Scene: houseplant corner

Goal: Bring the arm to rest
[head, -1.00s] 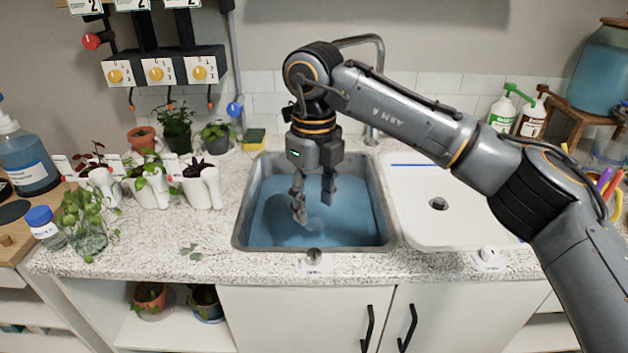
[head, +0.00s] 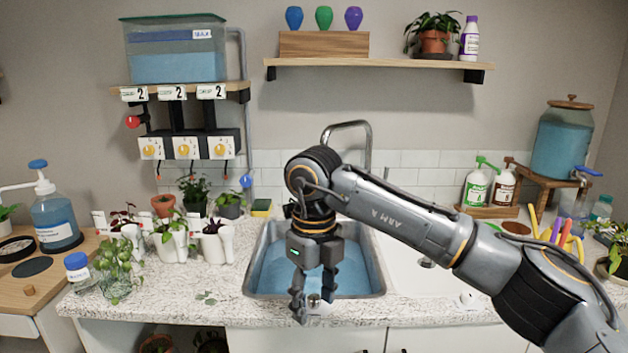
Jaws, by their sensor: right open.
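My right gripper (head: 313,298) hangs down, fingers apart and open, with no held thing visible between them. Its arm comes in from the right. It shows in front of the water-filled sink (head: 255,285), with its fingertips over the sink's front rim and the counter edge. The gripper and wrist hide part of the sink. My left gripper is not in view.
Several potted plants (head: 172,240) stand left of the sink. A yellow-green sponge (head: 261,206) lies behind it, near the tap (head: 347,124). Right of it, my arm partly covers a white drainboard (head: 400,272). Soap bottles (head: 477,186) stand at the back right.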

